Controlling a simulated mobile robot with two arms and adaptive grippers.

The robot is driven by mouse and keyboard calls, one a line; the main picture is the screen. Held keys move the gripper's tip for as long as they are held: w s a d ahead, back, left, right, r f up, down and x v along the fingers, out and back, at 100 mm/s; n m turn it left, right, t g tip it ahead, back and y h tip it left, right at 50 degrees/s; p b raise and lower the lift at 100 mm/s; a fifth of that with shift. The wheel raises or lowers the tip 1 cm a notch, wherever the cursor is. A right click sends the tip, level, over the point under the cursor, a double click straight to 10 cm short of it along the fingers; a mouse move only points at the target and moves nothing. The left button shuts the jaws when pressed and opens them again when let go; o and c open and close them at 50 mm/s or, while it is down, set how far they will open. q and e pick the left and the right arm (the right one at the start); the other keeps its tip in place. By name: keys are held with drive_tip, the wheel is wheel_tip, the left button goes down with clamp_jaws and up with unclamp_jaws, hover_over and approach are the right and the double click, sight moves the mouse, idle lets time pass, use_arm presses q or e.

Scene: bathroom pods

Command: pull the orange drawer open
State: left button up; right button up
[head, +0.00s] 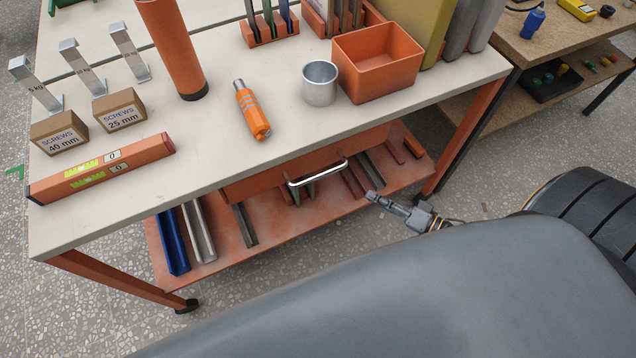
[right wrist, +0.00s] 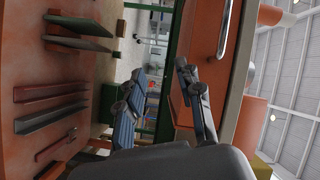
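The orange drawer (head: 262,184) has its front just under the front edge of the workbench top, with no open inside showing. Its silver bar handle (head: 318,173) sticks out from the front. My right gripper (head: 374,197) is to the right of the handle in the head view, apart from it. In the right wrist view the drawer front (right wrist: 205,75) and the handle (right wrist: 224,28) are at the right. There my right gripper (right wrist: 160,72) has its two fingers spread with nothing between them. The handle is outside the fingers. My left gripper is not in view.
The workbench top (head: 225,150) holds an orange screwdriver-like tool (head: 252,112), a metal cup (head: 320,83), an orange bin (head: 378,62) and a spirit level (head: 100,168). Below, an orange shelf (head: 290,222) carries several metal bars. A wooden bench (head: 560,50) stands at the right.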

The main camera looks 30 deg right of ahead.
sight(318, 175)
drive_tip(key=s+a+r+g+y+b, duration=0.1)
drive_tip(key=s+a+r+y, duration=0.15)
drive_tip(key=r+y, duration=0.4)
drive_tip(key=shift+h, duration=0.45)
drive_tip(key=p+x, duration=0.1)
drive_tip(key=x, duration=1.4)
drive_tip(key=shift+d+p, duration=0.1)
drive_tip(key=shift+p, duration=0.25)
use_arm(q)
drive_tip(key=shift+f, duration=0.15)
use_arm(e)
clamp_jaws()
